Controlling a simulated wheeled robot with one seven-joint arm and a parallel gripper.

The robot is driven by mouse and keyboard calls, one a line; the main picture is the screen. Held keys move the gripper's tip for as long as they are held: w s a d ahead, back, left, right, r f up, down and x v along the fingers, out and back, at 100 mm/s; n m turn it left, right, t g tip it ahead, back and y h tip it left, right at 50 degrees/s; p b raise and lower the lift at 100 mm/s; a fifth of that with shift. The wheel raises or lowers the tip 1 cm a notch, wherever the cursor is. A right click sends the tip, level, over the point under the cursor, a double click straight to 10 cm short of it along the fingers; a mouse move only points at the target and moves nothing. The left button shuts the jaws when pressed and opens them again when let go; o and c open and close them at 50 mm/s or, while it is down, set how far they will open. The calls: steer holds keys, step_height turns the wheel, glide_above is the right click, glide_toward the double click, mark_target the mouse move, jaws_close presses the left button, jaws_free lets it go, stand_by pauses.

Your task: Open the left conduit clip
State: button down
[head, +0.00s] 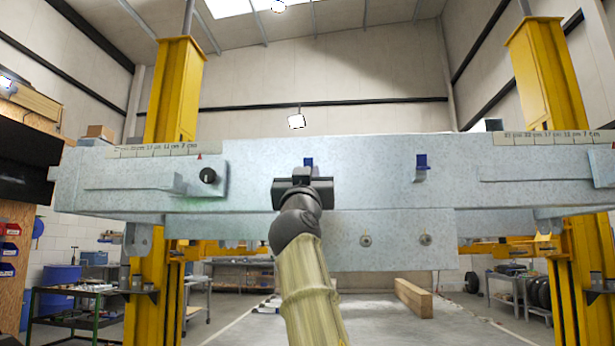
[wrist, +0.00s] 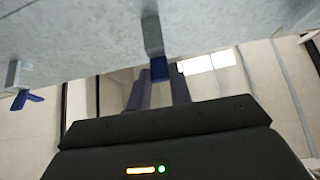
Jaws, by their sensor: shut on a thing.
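The left conduit clip (head: 308,162) is on the grey frame beam, and its blue part shows just above my gripper (head: 303,181). In the wrist view the same clip has a grey body (wrist: 152,36) and a blue tip (wrist: 160,69). My gripper's dark fingers (wrist: 157,92) reach up to the blue part and are shut on it. Where the fingers meet the clip is partly hidden. The right conduit clip (head: 421,166), also grey and blue, stands apart on the beam; it also shows at the left of the wrist view (wrist: 22,97).
Yellow posts (head: 176,95) stand at both sides. Workbenches and a wooden beam (head: 413,297) lie beyond.

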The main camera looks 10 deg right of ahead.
steer(key=c, duration=1.3)
jaws_free()
steer(key=shift+o, duration=0.2)
steer(key=shift+s+f, duration=0.1)
steer(key=b+v, duration=1.7)
